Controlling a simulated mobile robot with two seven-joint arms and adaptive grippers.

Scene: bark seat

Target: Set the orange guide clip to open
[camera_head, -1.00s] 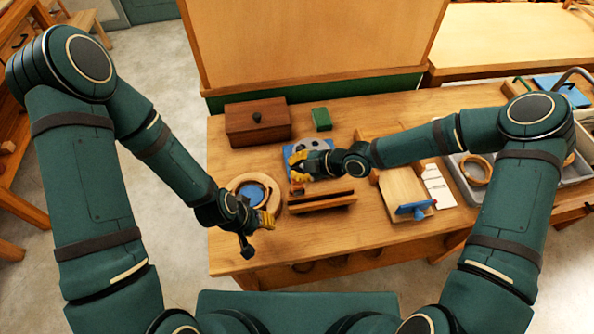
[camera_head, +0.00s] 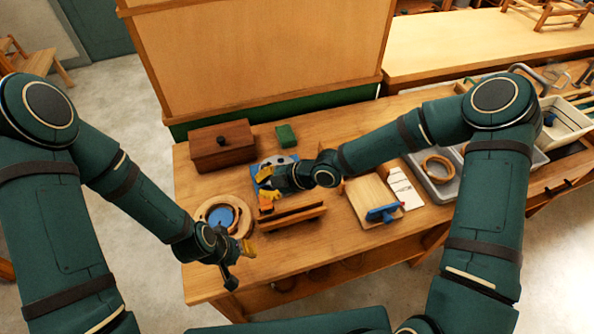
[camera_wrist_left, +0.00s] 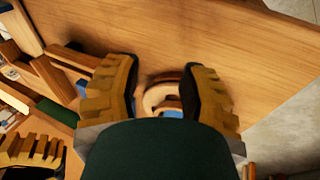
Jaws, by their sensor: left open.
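A small orange piece (camera_head: 267,206), which looks like the guide clip, sits at the left end of the wooden rails (camera_head: 292,216) on the bench. Its setting is too small to tell. My right gripper (camera_head: 266,184) is just behind it, its yellow fingertips apart, near a blue plate (camera_head: 287,160). I cannot tell whether it touches the clip. My left gripper (camera_head: 248,240) is open and empty in front of the rails, right of the wooden ring with the blue centre (camera_head: 222,215). In the left wrist view the ring (camera_wrist_left: 160,95) shows between the open fingers.
A brown lidded box (camera_head: 222,147) and a green block (camera_head: 286,135) stand at the back. To the right are a wooden board with a blue tool (camera_head: 384,213), a white card (camera_head: 404,188) and a grey tray (camera_head: 440,185).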

